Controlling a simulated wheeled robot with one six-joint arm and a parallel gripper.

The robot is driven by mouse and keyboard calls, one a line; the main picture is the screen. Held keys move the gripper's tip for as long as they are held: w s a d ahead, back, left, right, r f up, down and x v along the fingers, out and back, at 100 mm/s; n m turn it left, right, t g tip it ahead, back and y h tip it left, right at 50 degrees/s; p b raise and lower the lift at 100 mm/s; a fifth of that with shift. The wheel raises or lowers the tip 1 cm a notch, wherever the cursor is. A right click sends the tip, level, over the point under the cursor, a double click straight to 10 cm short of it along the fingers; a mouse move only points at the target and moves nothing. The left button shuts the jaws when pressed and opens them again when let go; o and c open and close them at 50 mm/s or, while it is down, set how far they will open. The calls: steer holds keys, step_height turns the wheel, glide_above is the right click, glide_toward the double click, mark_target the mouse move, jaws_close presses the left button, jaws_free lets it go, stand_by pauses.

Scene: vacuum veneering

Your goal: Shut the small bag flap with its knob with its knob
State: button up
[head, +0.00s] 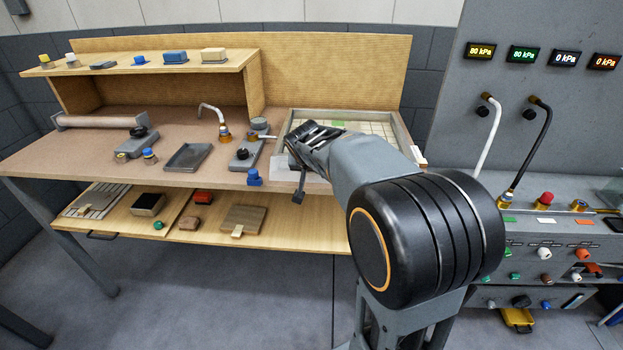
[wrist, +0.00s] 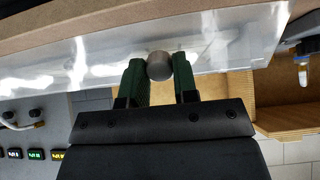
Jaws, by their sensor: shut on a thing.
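In the wrist view, my gripper (wrist: 159,66) has its two green fingers on either side of a round grey knob (wrist: 159,68) and is shut on it. The knob sits at the edge of a clear, glossy plastic sheet, the small bag flap (wrist: 225,48). A tan board edge (wrist: 110,22) runs along the sheet's far side. How far the flap stands open cannot be told. In the head view, my gripper (head: 302,150) is at the left front of a shallow pale-framed box (head: 404,135) with a gridded floor. My arm hides part of it; the knob cannot be made out there.
The bench (head: 90,150) carries a roller (head: 105,120), a grey tray (head: 188,157) and a hose fitting (head: 222,128) left of my gripper. A raised shelf (head: 235,62) stands behind. A grey valve panel (head: 540,240) with gauges and hoses is at the right.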

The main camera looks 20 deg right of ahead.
steer(key=shift+f, duration=0.1)
stand_by(0.3)
steer(key=o, duration=0.9)
steer(key=p+v, duration=0.1)
steer(key=v, duration=1.2)
steer(key=shift+s+a+r, duration=0.15)
steer(key=shift+s+r, duration=0.1)
steer(key=shift+s, duration=0.1)
